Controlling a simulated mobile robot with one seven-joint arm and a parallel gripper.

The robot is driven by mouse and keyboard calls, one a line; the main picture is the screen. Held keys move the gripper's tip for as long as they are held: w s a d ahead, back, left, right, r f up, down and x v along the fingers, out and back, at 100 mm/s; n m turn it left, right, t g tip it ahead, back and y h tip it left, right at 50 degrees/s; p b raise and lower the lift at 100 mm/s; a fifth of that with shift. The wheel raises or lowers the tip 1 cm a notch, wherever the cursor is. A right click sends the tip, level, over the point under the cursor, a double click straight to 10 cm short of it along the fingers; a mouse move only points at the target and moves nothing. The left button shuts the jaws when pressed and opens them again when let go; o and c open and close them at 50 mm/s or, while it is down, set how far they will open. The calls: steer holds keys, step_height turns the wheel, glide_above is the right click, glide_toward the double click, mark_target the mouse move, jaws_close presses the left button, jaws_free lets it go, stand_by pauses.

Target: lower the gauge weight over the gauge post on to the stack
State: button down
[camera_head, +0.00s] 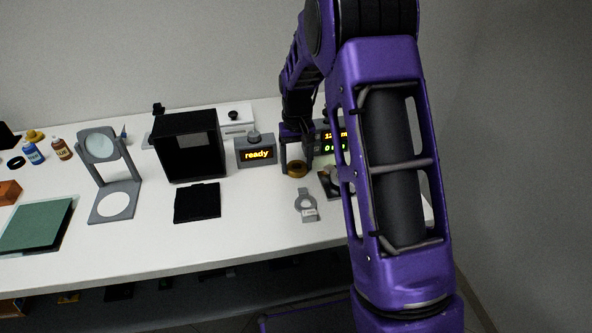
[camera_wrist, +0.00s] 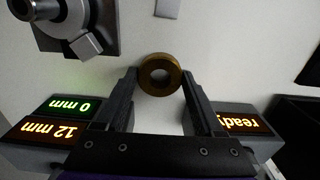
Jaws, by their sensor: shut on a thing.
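The gauge weight looks to be a thick brass ring (camera_wrist: 160,75); in the head view it is a small gold ring (camera_head: 297,170) low in front of the displays. My gripper (camera_wrist: 160,82) is shut on it, one finger on each side, with the ring's hole showing. A dark square base (camera_wrist: 98,38) with a round metal piece on it stands at upper left in the wrist view, apart from the ring. This may be the gauge post and stack; I cannot make out the post clearly. In the head view my arm partly covers that base (camera_head: 328,186).
A "ready" display box (camera_head: 256,152) stands left of my gripper. A readout (camera_wrist: 52,118) shows 0 mm and 12 mm. A black open box (camera_head: 186,179) and a black pad (camera_head: 197,203) are further left.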

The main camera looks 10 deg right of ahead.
steer(key=shift+r, duration=0.1)
steer(key=shift+r+p, duration=1.75)
steer(key=shift+r, duration=0.7)
